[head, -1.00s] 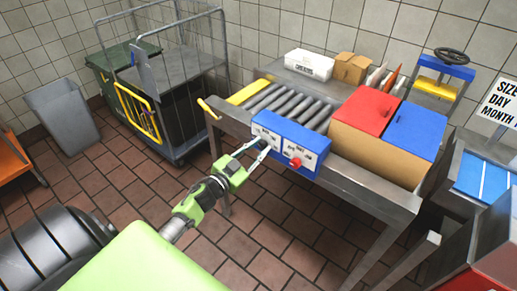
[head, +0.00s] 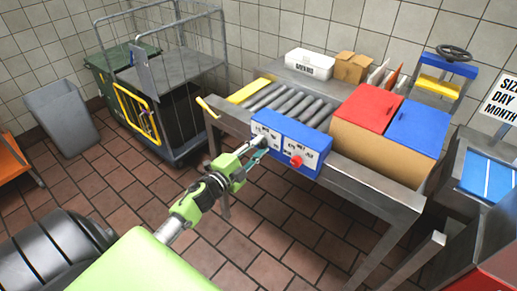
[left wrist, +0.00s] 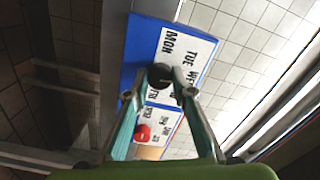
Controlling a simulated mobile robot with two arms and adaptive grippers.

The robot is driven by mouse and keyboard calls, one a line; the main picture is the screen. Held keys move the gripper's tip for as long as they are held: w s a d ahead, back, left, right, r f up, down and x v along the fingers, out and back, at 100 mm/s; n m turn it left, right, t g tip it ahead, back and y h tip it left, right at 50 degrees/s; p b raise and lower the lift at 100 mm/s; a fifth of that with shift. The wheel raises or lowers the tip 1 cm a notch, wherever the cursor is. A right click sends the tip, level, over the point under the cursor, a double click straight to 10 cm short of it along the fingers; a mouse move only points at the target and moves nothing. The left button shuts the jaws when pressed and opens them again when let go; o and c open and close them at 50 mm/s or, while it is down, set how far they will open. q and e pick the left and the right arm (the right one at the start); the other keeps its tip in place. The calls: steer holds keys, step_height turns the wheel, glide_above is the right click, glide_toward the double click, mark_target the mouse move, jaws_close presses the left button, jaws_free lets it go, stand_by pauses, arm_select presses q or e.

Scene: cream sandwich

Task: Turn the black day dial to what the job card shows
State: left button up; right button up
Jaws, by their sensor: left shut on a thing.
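My left gripper (head: 262,143) reaches the front of the blue control box (head: 318,143) on the table's near edge. In the left wrist view its two fingers (left wrist: 162,82) are shut on the black day dial (left wrist: 159,75), one on each side. The panel around the dial shows day words such as MON, TUE and FRI; others are cut off or hidden. I cannot tell the dial's pointer direction. A red knob (head: 296,161) sits beside it on the same box. The job card (head: 503,98) at the right edge shows SIZE, DAY, MONTH; its values are out of frame. My right gripper is not in view.
Behind the box are rollers (head: 290,101), a red-lidded bin (head: 367,105) and a blue-lidded bin (head: 416,130). A white box (head: 309,64) and a cardboard box (head: 352,67) stand at the back. A wire cart (head: 170,75) stands left; the tiled floor between is clear.

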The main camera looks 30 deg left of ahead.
arm_select(q)
steer(key=shift+m, duration=0.9)
steer(key=o, duration=1.1)
steer(key=s, duration=1.2)
steer(key=shift+a, duration=0.45)
